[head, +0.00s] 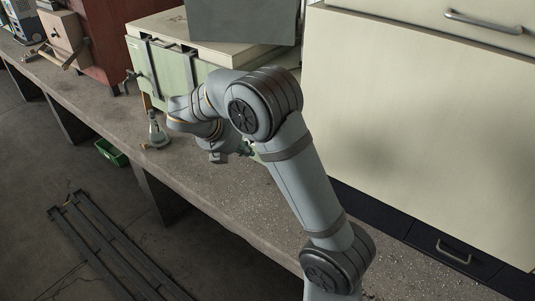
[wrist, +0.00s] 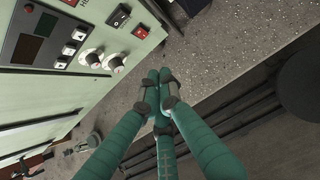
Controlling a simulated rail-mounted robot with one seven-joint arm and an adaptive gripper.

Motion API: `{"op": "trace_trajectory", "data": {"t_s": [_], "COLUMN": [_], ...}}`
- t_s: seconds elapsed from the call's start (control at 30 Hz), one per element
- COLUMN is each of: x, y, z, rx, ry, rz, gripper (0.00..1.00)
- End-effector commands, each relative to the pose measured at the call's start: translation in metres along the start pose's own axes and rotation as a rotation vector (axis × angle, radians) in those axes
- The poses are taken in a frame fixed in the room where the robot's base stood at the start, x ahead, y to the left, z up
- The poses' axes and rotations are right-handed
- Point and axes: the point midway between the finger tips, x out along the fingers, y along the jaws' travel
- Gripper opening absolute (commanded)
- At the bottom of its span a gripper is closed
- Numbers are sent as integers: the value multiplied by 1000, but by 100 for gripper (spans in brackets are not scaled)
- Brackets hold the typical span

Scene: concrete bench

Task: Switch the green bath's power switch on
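The pale green bath (head: 172,70) stands on the bench behind my arm in the head view. Its control panel (wrist: 100,85) fills the upper left of the wrist view. I cannot tell the rocker's position. My gripper (wrist: 160,78) has its green fingers drawn together at the tips, with nothing between them. It appears in front of the panel's right side, below the switch in the picture, apparently apart from it. In the head view my arm mostly hides it.
Two round knobs (wrist: 91,59), several small buttons and a dark display (wrist: 40,22) share the panel. A large cream cabinet (head: 420,120) stands at right. The bench top (head: 215,185) in front is clear.

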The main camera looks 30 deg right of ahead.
Motion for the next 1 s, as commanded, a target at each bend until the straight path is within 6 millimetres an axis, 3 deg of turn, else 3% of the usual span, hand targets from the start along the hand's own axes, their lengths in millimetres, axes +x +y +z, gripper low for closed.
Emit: {"op": "trace_trajectory", "data": {"t_s": [0.27, 0.67, 1.0], "x": [21, 101, 126], "y": [-1, -1, 0], "z": [0, 0, 26], "rx": [1, 1, 3], "ry": [0, 2, 1], "rz": [-4, -3, 0], "gripper": [0, 0, 0]}}
